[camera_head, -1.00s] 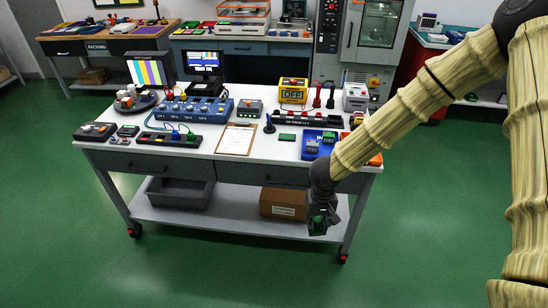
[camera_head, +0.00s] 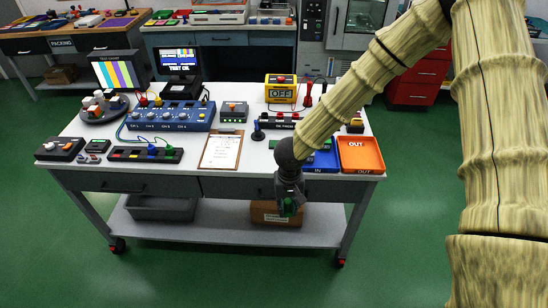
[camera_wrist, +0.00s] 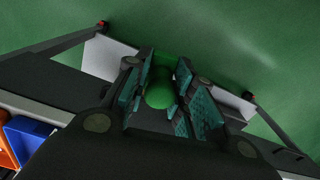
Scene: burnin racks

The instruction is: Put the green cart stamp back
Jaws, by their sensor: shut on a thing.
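The green cart stamp (camera_wrist: 160,88) shows in the wrist view as a rounded green end between my gripper's two padded fingers. My gripper (camera_head: 289,206) is shut on it and hangs low in front of the cart's front edge, fingers down. In the head view only a little green of the stamp (camera_head: 288,208) shows between the fingers. A dark rack strip (camera_head: 284,123) lies on the cart top behind my arm. My arm hides part of the area right of the strip.
A clipboard (camera_head: 222,150) lies left of my wrist. A blue IN tray (camera_head: 322,160) and an orange OUT tray (camera_head: 361,154) sit at the right. A cardboard box (camera_head: 268,213) is on the lower shelf.

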